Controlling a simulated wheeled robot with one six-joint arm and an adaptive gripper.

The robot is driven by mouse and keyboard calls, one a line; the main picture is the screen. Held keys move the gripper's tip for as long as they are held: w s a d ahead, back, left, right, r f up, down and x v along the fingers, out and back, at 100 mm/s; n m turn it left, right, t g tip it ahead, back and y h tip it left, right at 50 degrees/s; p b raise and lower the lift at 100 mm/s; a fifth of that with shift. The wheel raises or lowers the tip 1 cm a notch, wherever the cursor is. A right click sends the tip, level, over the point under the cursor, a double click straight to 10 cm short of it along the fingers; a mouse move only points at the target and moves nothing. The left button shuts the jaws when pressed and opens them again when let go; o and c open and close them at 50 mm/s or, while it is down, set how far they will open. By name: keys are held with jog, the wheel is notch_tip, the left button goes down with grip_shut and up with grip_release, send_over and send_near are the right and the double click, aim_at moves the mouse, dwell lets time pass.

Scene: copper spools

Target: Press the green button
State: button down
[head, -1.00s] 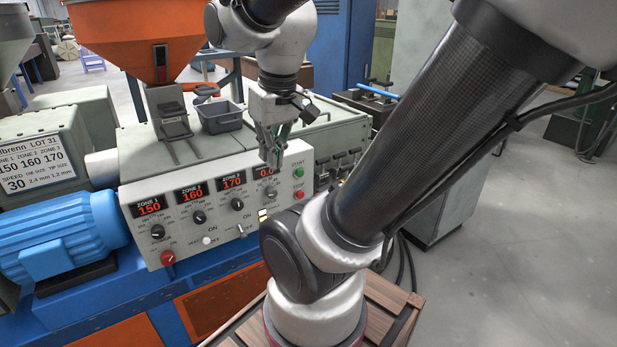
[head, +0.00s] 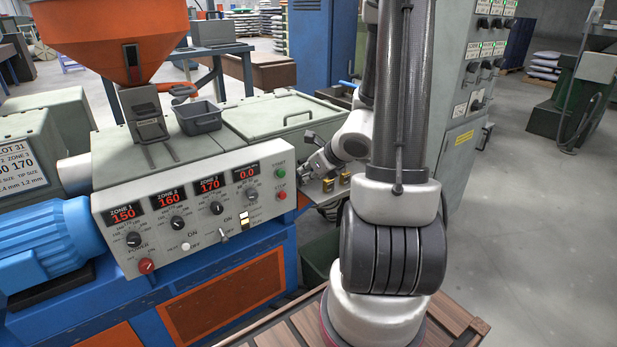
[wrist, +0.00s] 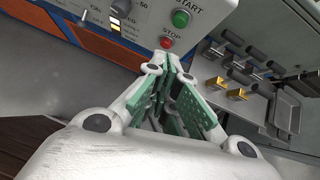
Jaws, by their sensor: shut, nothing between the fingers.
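The green START button (head: 280,173) is on the right end of the pale control panel (head: 120,250), above the red STOP button (head: 282,195). In the wrist view the green button (wrist: 181,18) is near the top edge, with the red button (wrist: 167,42) below it. My gripper (head: 306,168) is just right of the panel's end in the head view, partly hard to make out. In the wrist view my gripper's green-padded fingers (wrist: 174,62) are shut and empty. Their tips appear just below the red button, and I cannot tell the gap to the panel.
Brass fittings (wrist: 225,88) on the machine's end lie right of my gripper. The panel also carries dials, zone displays, switches and a red knob (head: 146,266). A grey bin (head: 198,117) sits on the machine top. Open floor (head: 540,240) lies to the right.

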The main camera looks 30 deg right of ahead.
jog(key=shift+w+d+m+h, duration=0.15)
jog(key=shift+d+m+h, duration=0.35)
jog(key=shift+m, duration=0.5)
send_near(289, 177)
jog(key=s+a+f, duration=0.3)
jog(key=shift+w+a, duration=0.1)
jog(key=shift+w, duration=1)
jog(key=shift+w+a, duration=0.15)
jog(key=shift+w, duration=0.95)
